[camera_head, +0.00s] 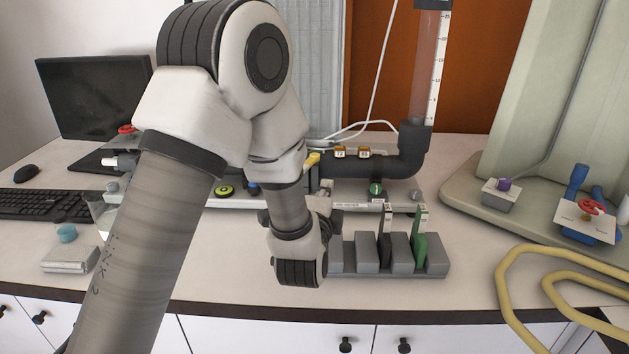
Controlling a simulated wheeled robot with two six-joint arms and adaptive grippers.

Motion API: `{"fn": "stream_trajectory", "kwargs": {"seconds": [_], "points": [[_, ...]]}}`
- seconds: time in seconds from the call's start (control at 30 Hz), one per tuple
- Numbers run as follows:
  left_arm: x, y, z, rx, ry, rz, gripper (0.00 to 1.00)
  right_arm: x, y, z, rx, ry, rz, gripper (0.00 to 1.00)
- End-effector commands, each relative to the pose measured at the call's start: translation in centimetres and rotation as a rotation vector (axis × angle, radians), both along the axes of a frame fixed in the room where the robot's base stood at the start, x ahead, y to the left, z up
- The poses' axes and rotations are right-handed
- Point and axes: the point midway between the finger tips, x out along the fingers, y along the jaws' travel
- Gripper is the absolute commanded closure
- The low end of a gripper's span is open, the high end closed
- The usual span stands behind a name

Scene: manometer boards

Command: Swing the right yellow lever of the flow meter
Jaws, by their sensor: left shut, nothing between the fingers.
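The flow meter has an upright clear tube with a scale (428,70), which joins a dark grey pipe elbow (408,155) at the back of the bench. A yellow lever (312,160) shows just right of my left forearm, partly hidden by it. I cannot tell whether another yellow lever is behind the arm. My left gripper (326,193) points away from me beyond my wrist, mostly hidden by it. It is shut and empty, a little below and nearer than the lever; contact cannot be made out. My right gripper is out of view.
A grey rack with black and green handled tools (437,268) stands close right of my left wrist. A yellow hose (500,290) and a board with a red valve (591,207) are at right. A keyboard (45,203) is at left.

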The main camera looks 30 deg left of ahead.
Motion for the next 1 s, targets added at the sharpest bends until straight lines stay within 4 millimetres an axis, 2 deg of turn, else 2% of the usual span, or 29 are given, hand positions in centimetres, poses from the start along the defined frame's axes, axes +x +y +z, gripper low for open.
{"fn": "stream_trajectory", "kwargs": {"seconds": [0.17,0.3,0.47,1.0], "points": [[3.6,1.6,0.3,-0.002,-0.001,0.002,1.00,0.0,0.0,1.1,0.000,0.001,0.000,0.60],[3.3,4.0,0.2,-0.006,0.001,0.005,1.00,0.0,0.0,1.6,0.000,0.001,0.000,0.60],[3.1,5.3,0.1,-0.003,0.001,0.001,1.00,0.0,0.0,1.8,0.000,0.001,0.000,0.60],[3.0,5.5,0.1,-0.003,0.001,-0.017,1.00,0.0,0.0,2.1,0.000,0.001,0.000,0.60]]}}
